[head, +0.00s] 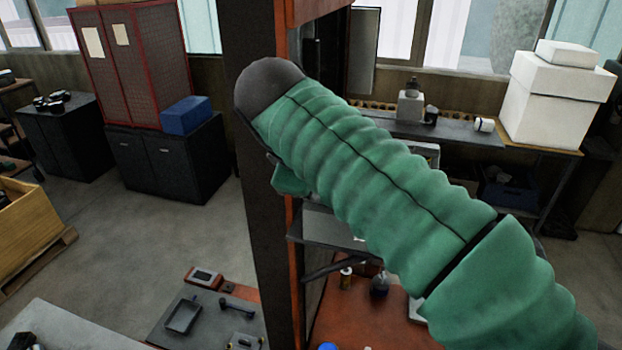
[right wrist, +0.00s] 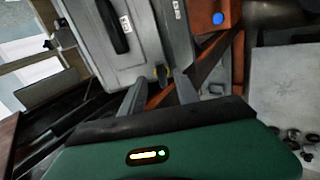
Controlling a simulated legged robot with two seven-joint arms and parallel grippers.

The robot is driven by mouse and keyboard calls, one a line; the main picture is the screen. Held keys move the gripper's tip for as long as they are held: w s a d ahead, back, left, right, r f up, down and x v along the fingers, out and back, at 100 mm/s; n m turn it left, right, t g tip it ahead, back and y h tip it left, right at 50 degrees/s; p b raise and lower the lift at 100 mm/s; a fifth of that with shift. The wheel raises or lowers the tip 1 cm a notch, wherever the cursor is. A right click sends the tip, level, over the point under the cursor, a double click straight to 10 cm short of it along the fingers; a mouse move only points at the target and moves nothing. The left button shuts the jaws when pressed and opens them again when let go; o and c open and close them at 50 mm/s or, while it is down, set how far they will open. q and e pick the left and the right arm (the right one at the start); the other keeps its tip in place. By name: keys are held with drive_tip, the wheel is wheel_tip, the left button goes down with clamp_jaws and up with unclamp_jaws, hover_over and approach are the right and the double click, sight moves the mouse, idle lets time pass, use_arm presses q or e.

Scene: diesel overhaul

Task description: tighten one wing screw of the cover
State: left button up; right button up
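In the right wrist view my right gripper (right wrist: 161,78) has its two dark fingers apart, with a clear gap between them. A small yellowish and dark piece (right wrist: 160,74), possibly a wing screw, shows between the fingertips at the lower edge of a grey housing. I cannot tell whether the fingers touch it. The grey housing (right wrist: 150,72), possibly the cover, has a dark handle and white labels. In the head view my green-sleeved right arm crosses the middle and hides its gripper and most of the work area. My left gripper is in neither view.
A bench with a tray (head: 165,335) and small tools lies at lower left. White boxes (head: 548,100) stand on the back bench. In the wrist view, a pale surface (right wrist: 285,85) with small dark parts is at right.

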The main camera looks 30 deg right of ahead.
drive_tip(key=shift+s, duration=0.1)
drive_tip(key=shift+f, duration=0.1)
drive_tip(key=shift+b+x, duration=0.85)
drive_tip(key=shift+x, duration=1)
drive_tip(key=shift+c, duration=0.3)
clamp_jaws()
idle(0.4)
